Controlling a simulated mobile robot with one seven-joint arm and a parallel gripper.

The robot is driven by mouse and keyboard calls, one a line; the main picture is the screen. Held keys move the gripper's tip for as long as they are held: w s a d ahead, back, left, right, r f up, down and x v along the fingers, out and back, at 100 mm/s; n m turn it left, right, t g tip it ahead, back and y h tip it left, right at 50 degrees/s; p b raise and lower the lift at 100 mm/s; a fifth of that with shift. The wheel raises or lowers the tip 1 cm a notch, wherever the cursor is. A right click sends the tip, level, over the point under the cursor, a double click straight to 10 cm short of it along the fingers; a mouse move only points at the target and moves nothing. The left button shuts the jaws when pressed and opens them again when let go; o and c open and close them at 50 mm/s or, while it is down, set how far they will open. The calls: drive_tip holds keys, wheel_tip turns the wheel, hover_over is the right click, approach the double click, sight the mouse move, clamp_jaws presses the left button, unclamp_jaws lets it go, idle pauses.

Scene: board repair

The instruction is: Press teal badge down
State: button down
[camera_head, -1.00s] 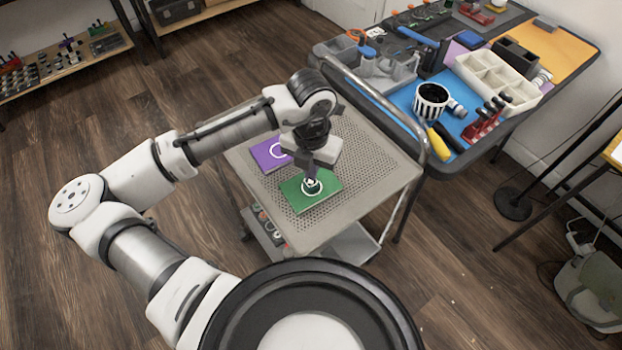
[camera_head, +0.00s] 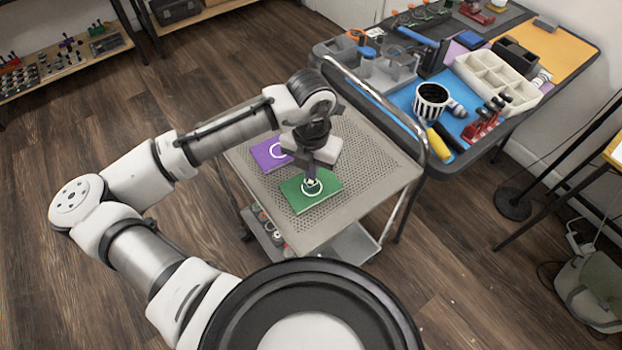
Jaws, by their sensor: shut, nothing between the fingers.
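A green board (camera_head: 298,203) with a white ring (camera_head: 312,195) lies on the perforated cart top. A small dark teal-looking piece with a pale mark, apparently the badge (camera_head: 311,184), sits inside the ring. My gripper (camera_head: 311,179) points down over it with its fingers shut and nothing between them. The fingertips are at the badge and hide part of it; I cannot tell whether they touch it or whether it lies flush.
A purple board (camera_head: 268,155) with a white ring lies behind left, partly hidden by my gripper. The metal cart top (camera_head: 375,170) is clear to the right. A workbench with a striped cup (camera_head: 431,101) and a white tray (camera_head: 490,78) stands beyond the cart's rail.

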drive_tip(key=shift+f+b, duration=0.85)
drive_tip(key=shift+f, duration=0.25)
idle(0.7)
idle(0.4)
wheel_tip(320, 180, up, 8)
drive_tip(key=p, duration=0.6)
idle(0.7)
